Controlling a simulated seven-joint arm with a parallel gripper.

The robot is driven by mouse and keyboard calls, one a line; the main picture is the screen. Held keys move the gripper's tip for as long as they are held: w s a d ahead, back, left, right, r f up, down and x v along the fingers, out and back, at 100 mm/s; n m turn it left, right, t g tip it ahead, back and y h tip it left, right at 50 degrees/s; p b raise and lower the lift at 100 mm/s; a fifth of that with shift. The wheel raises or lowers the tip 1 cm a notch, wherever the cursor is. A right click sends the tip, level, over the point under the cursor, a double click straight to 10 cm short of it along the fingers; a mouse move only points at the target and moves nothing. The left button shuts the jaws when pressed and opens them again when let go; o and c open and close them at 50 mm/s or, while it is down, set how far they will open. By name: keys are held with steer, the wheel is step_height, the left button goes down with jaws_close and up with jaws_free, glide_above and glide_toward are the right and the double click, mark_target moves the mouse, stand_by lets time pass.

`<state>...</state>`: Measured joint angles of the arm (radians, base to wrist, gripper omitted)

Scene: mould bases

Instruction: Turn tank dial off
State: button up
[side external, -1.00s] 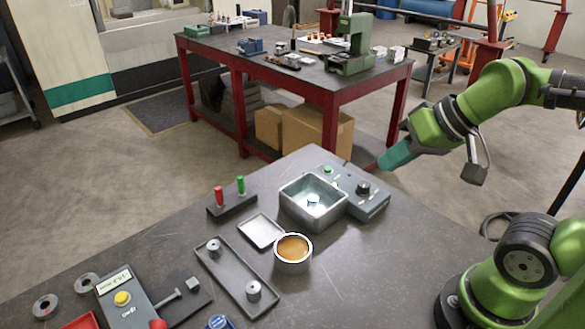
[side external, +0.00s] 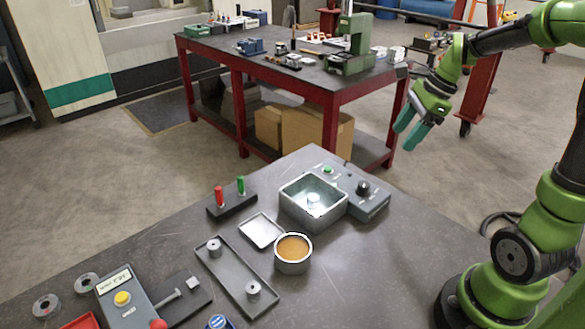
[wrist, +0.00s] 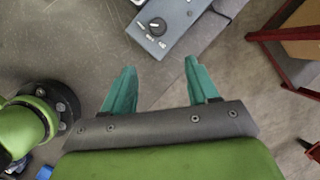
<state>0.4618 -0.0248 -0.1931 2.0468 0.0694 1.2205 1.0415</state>
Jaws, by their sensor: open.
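The tank (side external: 290,207) is an open square metal box with a bright spot inside, on the far part of the grey table. Its grey control box (side external: 372,202) is joined on the right and carries a black dial (side external: 363,188) and a green button (side external: 327,169). The dial (wrist: 157,26) also shows in the wrist view, with small markings beside it too small to read. My gripper (side external: 412,134) has teal fingers, is open and empty, and hangs beyond the table edge, above and to the right of the dial. In the wrist view my gripper (wrist: 162,78) points towards the control box.
A cup of amber liquid (side external: 292,248), a shallow tray (side external: 261,231) and a long grey plate with two posts (side external: 232,273) stand nearer on the table. A block with red and green pegs (side external: 232,204) is left of the tank. A red-framed bench (side external: 331,120) stands behind.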

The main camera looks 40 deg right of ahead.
steer(key=m, duration=0.2)
glide_toward(365, 184)
steer(key=shift+m, duration=0.4)
steer(key=x, duration=0.8)
steer(key=shift+w+f, duration=0.15)
steer(key=shift+f, duration=0.15)
steer(key=c, duration=1)
